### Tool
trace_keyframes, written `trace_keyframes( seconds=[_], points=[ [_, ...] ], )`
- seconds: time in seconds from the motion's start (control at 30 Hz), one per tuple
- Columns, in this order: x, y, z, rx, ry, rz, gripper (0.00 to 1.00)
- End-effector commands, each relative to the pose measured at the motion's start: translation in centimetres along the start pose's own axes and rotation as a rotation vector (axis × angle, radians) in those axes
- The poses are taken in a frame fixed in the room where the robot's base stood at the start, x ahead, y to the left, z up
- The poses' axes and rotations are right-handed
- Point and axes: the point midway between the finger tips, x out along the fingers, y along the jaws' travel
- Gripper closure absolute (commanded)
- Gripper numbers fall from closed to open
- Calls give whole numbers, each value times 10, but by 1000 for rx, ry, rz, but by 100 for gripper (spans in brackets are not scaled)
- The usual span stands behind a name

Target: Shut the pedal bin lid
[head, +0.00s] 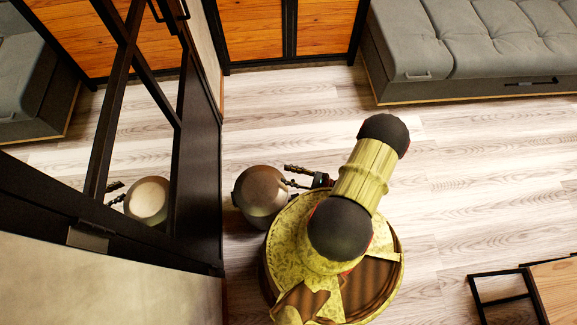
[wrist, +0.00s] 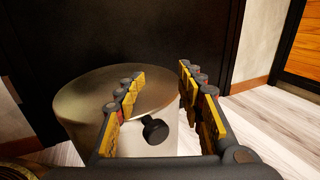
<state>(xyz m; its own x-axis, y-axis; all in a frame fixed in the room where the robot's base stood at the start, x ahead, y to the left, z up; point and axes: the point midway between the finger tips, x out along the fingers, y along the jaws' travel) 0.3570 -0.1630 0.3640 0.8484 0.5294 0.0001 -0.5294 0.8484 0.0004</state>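The pedal bin (head: 262,196) is a round metal bin on the floor beside the black-framed glass door. Its lid (wrist: 88,98) is a smooth brownish disc and looks down on the bin or nearly so; I cannot tell whether a gap is left. A black knob-like part (wrist: 155,130), perhaps the pedal, shows low on the bin's near side. My gripper (wrist: 160,76) is open and empty, its two yellow-and-black fingers spread apart in front of the bin's top. In the head view my gripper (head: 288,176) is close to the bin's right side; contact cannot be made out.
The glass door (head: 150,130) stands left of the bin and mirrors it. A wooden cabinet (head: 255,30) and a grey sofa (head: 480,40) line the back. A wooden table (head: 558,288) is at lower right. The floor (head: 480,170) on the right is clear.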

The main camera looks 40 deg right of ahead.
Motion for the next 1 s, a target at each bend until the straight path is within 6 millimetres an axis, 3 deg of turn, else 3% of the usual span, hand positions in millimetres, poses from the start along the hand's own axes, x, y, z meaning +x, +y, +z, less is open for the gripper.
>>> trace_keyframes(
  seconds=[0.17, 0.7, 1.0],
  points=[
    [-14, -2, 0, -2, 0, -4, 62],
    [-104, -1, -1, -1, 1, -3, 62],
    [-120, 0, 0, 0, 0, 0, 62]
  ],
)
